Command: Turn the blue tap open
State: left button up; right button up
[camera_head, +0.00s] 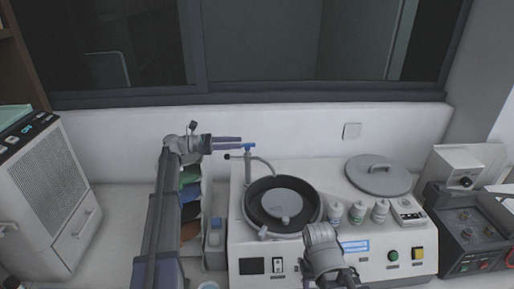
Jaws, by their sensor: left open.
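The blue tap (248,145) is a small blue handle on top of a thin upright pipe at the back left of the grey polishing machine (395,240). My left gripper (240,141) reaches in from the left at the height of the tap. Its two purple fingers point right and are open, with their tips right beside the blue handle. I cannot tell whether they touch it or surround it. Part of my right arm shows low in front of the machine, but its gripper fingers are not visible.
A black round bowl with a grey disc (284,201) sits below the tap. A round grey lid (379,175) and several white bottles (358,212) stand on the machine to the right. A rack of coloured sheets (190,193) stands behind my left arm. A white wall is close behind.

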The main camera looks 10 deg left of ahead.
pick_arm(q)
jog(key=shift+w+f+b, duration=0.5)
jog(key=shift+f, duration=0.25)
jog(key=x, duration=0.7)
jog(key=shift+d, duration=0.4)
jog(key=shift+w, duration=0.1)
grip_shut()
